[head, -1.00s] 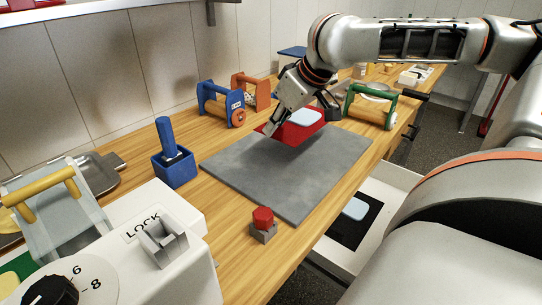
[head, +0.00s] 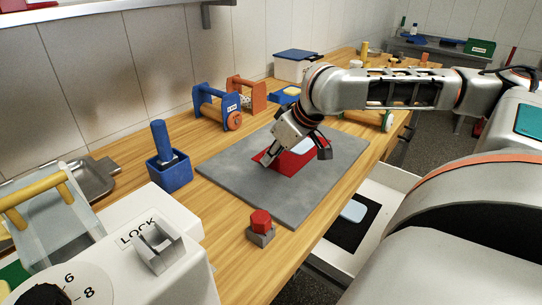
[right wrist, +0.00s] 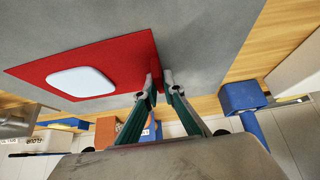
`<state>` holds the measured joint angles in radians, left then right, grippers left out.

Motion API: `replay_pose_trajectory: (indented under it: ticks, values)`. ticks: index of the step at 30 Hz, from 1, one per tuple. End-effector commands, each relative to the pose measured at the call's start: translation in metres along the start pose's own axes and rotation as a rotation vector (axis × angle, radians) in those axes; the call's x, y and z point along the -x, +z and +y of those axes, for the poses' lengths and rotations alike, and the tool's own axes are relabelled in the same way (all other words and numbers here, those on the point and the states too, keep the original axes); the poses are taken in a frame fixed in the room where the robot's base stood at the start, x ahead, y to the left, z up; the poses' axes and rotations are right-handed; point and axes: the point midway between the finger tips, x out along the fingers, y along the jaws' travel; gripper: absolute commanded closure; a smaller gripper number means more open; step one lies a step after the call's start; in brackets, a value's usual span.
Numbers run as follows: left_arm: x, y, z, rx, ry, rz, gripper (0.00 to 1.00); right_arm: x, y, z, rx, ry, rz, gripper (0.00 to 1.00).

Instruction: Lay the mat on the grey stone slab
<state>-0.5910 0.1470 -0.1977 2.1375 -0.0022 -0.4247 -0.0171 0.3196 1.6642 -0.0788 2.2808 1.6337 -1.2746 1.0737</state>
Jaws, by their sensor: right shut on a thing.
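The red mat (head: 290,163) is over the far middle part of the grey stone slab (head: 250,191), partly hidden by my right gripper (head: 271,157). The right gripper is shut on the mat's edge. In the right wrist view the fingertips (right wrist: 161,84) pinch a small raised bit at one edge of the mat (right wrist: 125,55). A pale, rounded square piece (right wrist: 81,81) is on the mat. I cannot tell whether the whole mat touches the slab. My left gripper is not in view.
A red hex knob on a grey block (head: 261,226) stands by the slab's near corner. A blue holder (head: 170,173) and a blue rack (head: 213,104) stand left of the slab. A white machine (head: 150,262) is at front left. An open drawer (head: 375,196) sits at right.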

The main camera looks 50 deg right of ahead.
Motion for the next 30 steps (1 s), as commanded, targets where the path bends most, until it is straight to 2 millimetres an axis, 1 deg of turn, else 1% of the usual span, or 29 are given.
replay_pose_trajectory:
  ticks: [1,2,3,14,17,20,21,23,27,30]
  values:
    - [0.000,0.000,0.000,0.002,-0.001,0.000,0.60,-0.001,0.001,0.000,0.000,0.000,-0.001,0.87]
    - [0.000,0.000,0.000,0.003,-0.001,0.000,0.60,-0.001,0.001,0.000,0.000,0.000,-0.001,0.79]
    - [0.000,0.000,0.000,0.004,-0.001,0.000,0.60,-0.001,0.001,0.000,0.000,0.000,-0.001,0.75]
    - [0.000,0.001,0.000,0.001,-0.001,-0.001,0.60,0.001,-0.001,0.000,0.000,0.000,0.000,0.75]
    - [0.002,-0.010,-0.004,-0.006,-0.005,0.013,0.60,0.011,-0.003,0.000,0.001,0.001,0.005,0.75]
    - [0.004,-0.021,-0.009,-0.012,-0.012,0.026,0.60,0.025,-0.005,0.000,0.002,0.002,0.010,0.75]
    - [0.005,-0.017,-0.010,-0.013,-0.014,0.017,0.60,0.032,-0.006,0.000,0.002,0.002,0.012,0.75]
    - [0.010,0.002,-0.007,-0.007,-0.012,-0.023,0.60,0.042,-0.006,0.001,0.001,0.003,0.012,0.75]
    - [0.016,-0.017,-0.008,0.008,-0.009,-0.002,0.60,0.070,-0.007,0.001,0.002,0.004,0.011,0.75]
    - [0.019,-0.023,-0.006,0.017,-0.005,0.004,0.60,0.088,-0.006,0.001,0.003,0.005,0.009,0.75]
